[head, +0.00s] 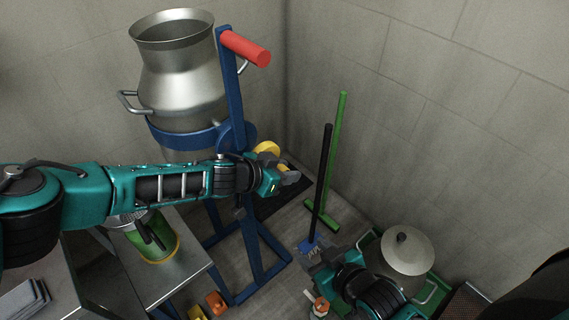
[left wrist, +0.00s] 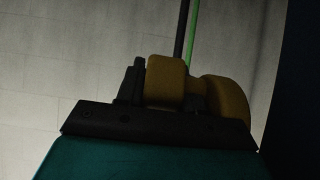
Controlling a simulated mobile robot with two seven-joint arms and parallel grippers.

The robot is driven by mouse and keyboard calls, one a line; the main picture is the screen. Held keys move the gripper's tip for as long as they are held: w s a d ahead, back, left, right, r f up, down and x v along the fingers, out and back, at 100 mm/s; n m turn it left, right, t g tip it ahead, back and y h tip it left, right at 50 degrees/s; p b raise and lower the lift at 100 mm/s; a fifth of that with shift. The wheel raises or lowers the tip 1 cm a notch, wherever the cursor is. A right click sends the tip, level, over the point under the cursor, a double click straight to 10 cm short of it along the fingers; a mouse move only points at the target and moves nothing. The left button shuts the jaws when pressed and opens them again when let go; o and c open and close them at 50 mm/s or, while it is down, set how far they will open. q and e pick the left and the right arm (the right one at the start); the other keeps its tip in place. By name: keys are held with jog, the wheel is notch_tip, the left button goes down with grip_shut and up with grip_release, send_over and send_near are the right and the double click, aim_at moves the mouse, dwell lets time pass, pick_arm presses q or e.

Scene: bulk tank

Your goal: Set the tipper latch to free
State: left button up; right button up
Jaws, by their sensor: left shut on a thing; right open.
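The tipper is a blue frame (head: 237,95) with a red bar handle (head: 247,48), holding a large metal can (head: 180,85) upright. A yellow latch (head: 267,148) sits at the frame's right side, partly hidden behind my left gripper (head: 286,177). In the left wrist view the rounded yellow latch (left wrist: 167,82) stands at the jaws, with a second yellow part (left wrist: 226,98) to its right. My left gripper is shut on the latch; the exact contact is dark and partly hidden. My right gripper (head: 318,262) is low at the right, open, away from the tipper.
A green-handled tool (head: 335,150) and a black-handled tool (head: 322,180) lean near the corner. A lidded metal vessel (head: 407,251) stands at lower right. A metal table (head: 175,262) carries a green-and-yellow container (head: 152,243) at lower left. Small orange items (head: 216,303) lie low by the frame.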

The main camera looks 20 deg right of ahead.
pick_arm(q)
jog(key=shift+a+f, duration=0.1)
dwell(0.4)
jog(key=o, duration=1)
jog(key=shift+c, duration=0.2)
jog(key=p+v, duration=0.1)
jog(key=v, duration=1.2)
